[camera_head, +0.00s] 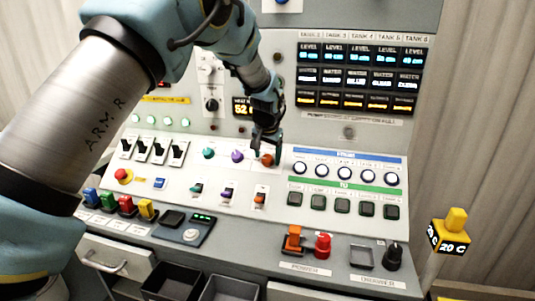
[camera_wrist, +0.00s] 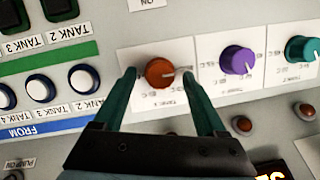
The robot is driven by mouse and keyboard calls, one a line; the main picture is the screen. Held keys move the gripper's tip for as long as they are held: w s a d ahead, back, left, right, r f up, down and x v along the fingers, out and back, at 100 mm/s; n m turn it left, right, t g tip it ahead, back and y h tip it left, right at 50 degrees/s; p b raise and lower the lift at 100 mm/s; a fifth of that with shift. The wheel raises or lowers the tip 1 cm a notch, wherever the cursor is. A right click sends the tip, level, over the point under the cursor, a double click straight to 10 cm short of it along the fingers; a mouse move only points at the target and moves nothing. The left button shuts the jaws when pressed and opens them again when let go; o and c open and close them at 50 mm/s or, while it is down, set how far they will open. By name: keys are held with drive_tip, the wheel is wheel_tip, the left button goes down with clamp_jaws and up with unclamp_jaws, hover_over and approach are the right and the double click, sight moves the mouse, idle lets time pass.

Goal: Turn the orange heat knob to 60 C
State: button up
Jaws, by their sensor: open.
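The orange heat knob (camera_head: 267,159) is the rightmost of a row of three knobs on the sloped panel. My gripper (camera_head: 266,150) is over this knob. In the wrist view my gripper (camera_wrist: 160,78) is open, one dark green finger on each side of the knob, with a visible gap on both sides.
A purple knob (camera_wrist: 238,61) and a teal knob (camera_wrist: 301,49) sit beside the orange one. Round white buttons (camera_head: 346,174) lie to its right. Small switches (camera_head: 228,194) stand below the knobs. A heat display (camera_head: 242,107) is above, partly hidden by my arm.

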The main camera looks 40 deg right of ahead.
clamp_jaws()
idle(0.7)
